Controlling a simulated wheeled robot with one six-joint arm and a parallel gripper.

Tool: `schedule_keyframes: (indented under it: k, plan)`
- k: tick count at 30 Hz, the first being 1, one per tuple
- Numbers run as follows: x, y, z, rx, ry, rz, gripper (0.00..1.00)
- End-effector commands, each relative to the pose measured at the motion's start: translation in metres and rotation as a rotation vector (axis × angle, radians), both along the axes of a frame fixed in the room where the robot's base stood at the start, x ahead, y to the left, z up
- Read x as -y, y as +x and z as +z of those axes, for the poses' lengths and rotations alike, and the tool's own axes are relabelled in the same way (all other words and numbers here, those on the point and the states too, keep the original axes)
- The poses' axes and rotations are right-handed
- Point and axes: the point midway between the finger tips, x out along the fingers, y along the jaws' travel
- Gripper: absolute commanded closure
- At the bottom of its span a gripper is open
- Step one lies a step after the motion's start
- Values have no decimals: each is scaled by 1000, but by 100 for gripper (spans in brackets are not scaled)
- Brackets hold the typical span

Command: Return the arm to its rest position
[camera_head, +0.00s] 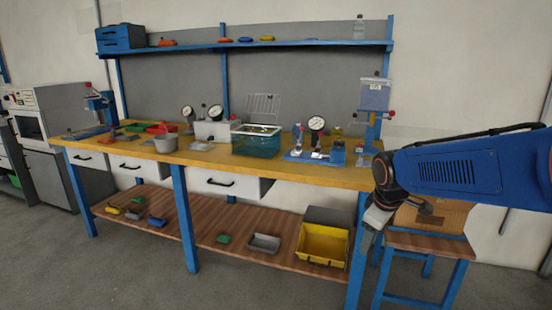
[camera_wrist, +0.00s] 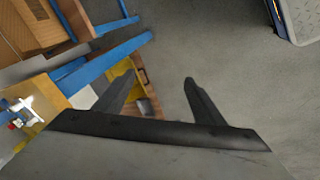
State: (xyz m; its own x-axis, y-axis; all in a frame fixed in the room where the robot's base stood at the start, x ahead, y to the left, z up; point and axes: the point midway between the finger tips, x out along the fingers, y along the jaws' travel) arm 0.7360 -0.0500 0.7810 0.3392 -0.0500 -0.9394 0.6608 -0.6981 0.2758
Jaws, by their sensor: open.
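My blue arm reaches in from the right edge of the head view, in front of the bench's right end. My gripper (camera_head: 371,228) hangs at its end, pointing down, near the bench's right front leg. In the wrist view my gripper (camera_wrist: 155,88) shows two dark fingers spread apart with nothing between them. Beyond the fingers lie grey floor and a corner of the yellow bin. The gripper touches nothing that I can see.
A workbench (camera_head: 215,158) carries several gauges, a teal tank (camera_head: 256,142) and fixtures. Its lower shelf holds a yellow bin (camera_head: 322,244) and a grey tray (camera_head: 264,243). A blue-legged stand with a cardboard box (camera_head: 450,216) is close beside my gripper. The front floor (camera_head: 130,270) is clear.

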Motion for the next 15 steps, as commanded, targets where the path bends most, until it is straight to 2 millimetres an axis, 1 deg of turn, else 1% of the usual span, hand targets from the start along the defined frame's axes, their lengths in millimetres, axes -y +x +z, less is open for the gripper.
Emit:
schedule_keyframes:
  k: [1, 6, 8, 15]
  plan:
    - [3, -17, 5, 10, 17, -40, 36]
    - [10, -68, 11, 28, 81, -184, 36]
    - [12, -85, 12, 36, 104, -234, 36]
    - [18, -155, 7, 59, 197, -433, 36]
